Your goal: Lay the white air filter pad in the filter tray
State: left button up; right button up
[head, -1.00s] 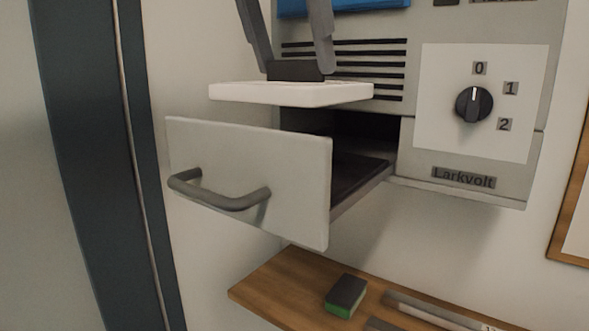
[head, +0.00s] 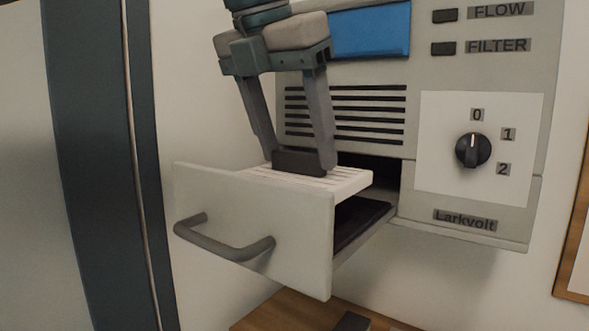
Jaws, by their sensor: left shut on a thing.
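The white air filter pad (head: 347,183) is a flat slab with a ribbed top and a dark grip block (head: 299,163) on it. My left gripper (head: 300,160) is above the pad with its two fingers shut on the grip block. The filter tray (head: 252,222) is a pulled-out drawer with a pale front and a grey bar handle. The pad is level, over the tray opening just behind the front's top edge. The front hides its near lower part, and a dark gap shows below its right end. My right gripper is not in view.
The grey machine (head: 480,225) carries a vent grille, a blue panel (head: 369,30) and a dial (head: 473,150) pointing to 0. A wooden shelf (head: 285,312) lies below the tray. A dark vertical post (head: 90,150) stands at the left.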

aim_at(295, 174)
pick_arm(q)
jog(key=shift+f+p, duration=0.65)
jog(key=shift+f, duration=1.4)
jog(key=shift+f, duration=0.15)
jog(key=o, duration=1.4)
